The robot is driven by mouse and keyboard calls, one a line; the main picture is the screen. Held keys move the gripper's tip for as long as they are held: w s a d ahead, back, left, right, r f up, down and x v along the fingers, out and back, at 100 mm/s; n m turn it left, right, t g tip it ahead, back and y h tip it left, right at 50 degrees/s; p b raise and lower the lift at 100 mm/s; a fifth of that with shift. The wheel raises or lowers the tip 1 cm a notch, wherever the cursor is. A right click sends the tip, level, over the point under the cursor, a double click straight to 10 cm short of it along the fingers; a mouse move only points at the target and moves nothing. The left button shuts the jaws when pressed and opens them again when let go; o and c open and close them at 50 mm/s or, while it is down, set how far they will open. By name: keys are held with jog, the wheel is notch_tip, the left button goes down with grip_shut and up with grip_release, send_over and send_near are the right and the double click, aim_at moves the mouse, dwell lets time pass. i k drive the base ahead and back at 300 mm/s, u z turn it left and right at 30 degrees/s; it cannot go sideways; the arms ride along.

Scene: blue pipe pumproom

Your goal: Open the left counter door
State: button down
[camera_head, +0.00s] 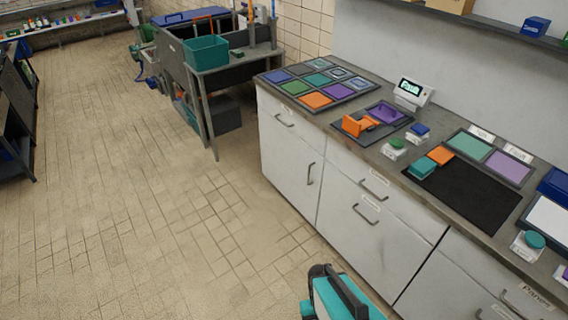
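The left counter door (288,165) is a pale grey panel at the left end of the counter, below a drawer front (287,115). It looks shut, flush with the fronts beside it. Its upright bar handle (310,173) is near its right edge. My gripper's fingers do not show. A teal and black part, probably of my arm, is at the bottom centre, low in front of the counter and apart from the left door in the picture.
More fronts with bar handles continue right, including a middle panel (350,238). The counter top holds coloured tiles (315,99), a black mat (466,195) and small blocks. A bench with a teal bin (206,53) stands beyond. The tiled floor (150,200) left of the counter is clear.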

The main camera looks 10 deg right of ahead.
aim_at(296, 169)
jog(key=i, duration=1.05)
jog(key=u, duration=4.7)
jog(key=i, duration=0.15)
jog(key=z, duration=2.75)
